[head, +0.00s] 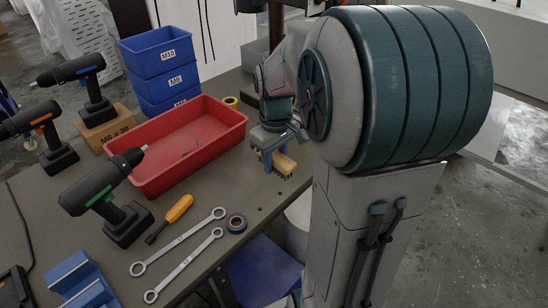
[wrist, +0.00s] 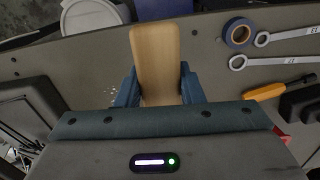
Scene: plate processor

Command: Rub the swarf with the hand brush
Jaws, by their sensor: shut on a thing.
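The hand brush has a pale wooden back and dark bristles. It shows below my gripper in the head view (head: 284,166) and between the fingers in the wrist view (wrist: 156,50). My gripper (head: 270,160) is shut on the brush, with one blue finger on each side of it in the wrist view (wrist: 157,82). The brush is over the workbench near its edge; whether the bristles touch the top I cannot tell. Small pale specks, apparently swarf (wrist: 109,91), lie on the bench just left of the left finger. In the head view I cannot make out the swarf.
A red tray (head: 222,150) lies left of my gripper, with stacked blue bins (head: 158,53) behind it. Several black drills, including one with a green mark (head: 104,200), an orange screwdriver (head: 178,209), two wrenches (head: 185,265) and a tape roll (head: 236,223) occupy the bench.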

